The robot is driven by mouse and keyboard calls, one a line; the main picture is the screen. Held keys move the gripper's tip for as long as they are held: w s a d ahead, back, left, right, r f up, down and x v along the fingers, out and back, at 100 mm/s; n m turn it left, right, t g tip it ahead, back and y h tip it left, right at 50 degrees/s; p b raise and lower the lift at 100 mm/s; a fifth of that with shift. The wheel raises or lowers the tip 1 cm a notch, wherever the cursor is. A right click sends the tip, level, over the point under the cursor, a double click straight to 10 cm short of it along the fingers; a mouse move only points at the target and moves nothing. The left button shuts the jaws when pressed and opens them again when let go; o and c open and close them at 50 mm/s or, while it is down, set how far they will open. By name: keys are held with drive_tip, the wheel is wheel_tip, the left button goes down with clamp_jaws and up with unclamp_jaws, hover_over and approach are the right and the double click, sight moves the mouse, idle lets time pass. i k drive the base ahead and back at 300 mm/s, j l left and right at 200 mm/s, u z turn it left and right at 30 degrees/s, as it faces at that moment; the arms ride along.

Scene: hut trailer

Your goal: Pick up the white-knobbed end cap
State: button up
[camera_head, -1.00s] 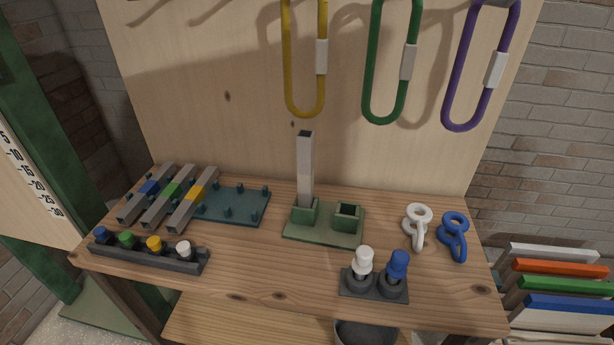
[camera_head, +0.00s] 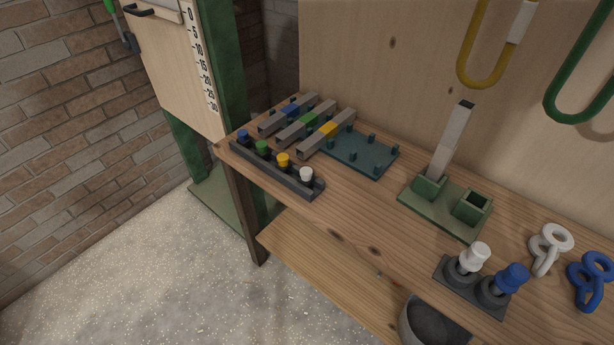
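The white-knobbed end cap (camera_head: 306,175) sits at the right end of a dark grey rack (camera_head: 272,170) along the front left edge of the wooden bench. In the same rack stand a yellow-knobbed cap (camera_head: 283,160), a green-knobbed cap (camera_head: 262,147) and a blue-knobbed cap (camera_head: 243,136). The lower part of the white-knobbed cap is hidden in the rack. My gripper is not in view.
Behind the rack, grey bars with coloured bands (camera_head: 308,119) lie beside a teal pegged plate (camera_head: 362,152). A green base (camera_head: 445,207) holds an upright post. White and blue plugs stand in a dark holder (camera_head: 471,287) at right. Speckled floor (camera_head: 215,270) is clear in front.

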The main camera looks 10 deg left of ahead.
sight(306, 178)
drive_tip(key=i+l, duration=0.1)
drive_tip(key=i+l+u, duration=0.1)
drive_tip(key=u, duration=0.35)
drive_tip(key=i+l+u, duration=0.15)
drive_tip(key=u, duration=1.25)
